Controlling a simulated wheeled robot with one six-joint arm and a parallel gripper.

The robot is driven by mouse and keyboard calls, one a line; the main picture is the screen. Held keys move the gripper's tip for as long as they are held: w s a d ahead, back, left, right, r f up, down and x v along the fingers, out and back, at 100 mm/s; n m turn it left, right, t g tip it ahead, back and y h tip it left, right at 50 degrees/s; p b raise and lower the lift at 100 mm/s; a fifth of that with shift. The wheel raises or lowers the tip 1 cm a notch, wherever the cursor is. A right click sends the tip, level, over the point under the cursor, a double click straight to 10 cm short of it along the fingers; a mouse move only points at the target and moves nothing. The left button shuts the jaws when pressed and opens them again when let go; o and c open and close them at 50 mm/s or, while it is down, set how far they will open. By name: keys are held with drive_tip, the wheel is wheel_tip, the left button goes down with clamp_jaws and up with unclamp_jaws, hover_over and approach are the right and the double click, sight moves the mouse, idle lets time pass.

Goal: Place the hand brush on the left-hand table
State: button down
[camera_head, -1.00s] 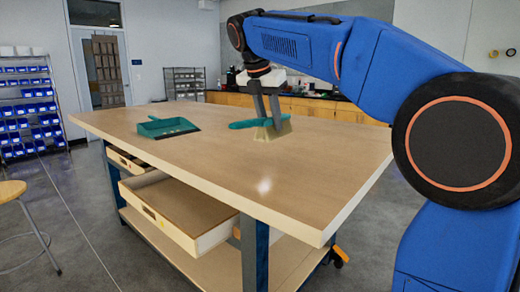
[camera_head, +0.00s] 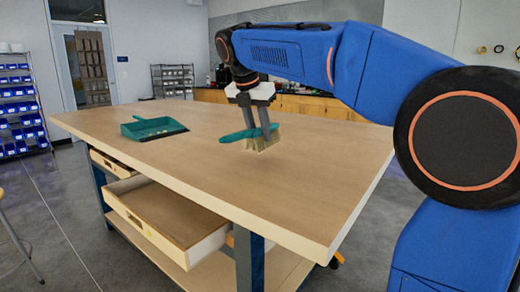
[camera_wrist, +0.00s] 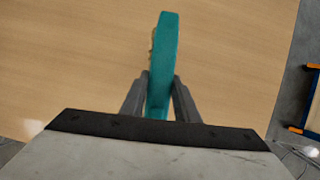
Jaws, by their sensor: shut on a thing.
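The hand brush (camera_head: 236,136) has a teal handle and pale bristles that point down. My gripper (camera_head: 258,134) is shut on the brush handle, and the brush hangs at or just above the wooden table top (camera_head: 330,165); I cannot tell whether the bristles touch it. In the wrist view the teal handle (camera_wrist: 164,55) stands between the two grey fingers of my gripper (camera_wrist: 160,95), with the wooden surface (camera_wrist: 70,60) behind it. Most of the bristles are hidden there.
A teal dustpan (camera_head: 152,127) lies on the table's far left part. An open drawer (camera_head: 165,210) sticks out below the table top. Shelves with blue bins (camera_head: 20,105) stand at the left. A long counter (camera_head: 310,107) runs along the back. The table's front part is clear.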

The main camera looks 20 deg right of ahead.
sight(259, 146)
drive_tip(key=shift+f, duration=2.4)
drive_tip(key=shift+s+f, duration=0.1)
drive_tip(key=shift+f, duration=0.4)
drive_tip(key=shift+f, duration=0.15)
drive_tip(key=c, duration=1.4)
unclamp_jaws()
drive_tip(key=shift+f, duration=0.1)
drive_tip(key=shift+o, duration=0.2)
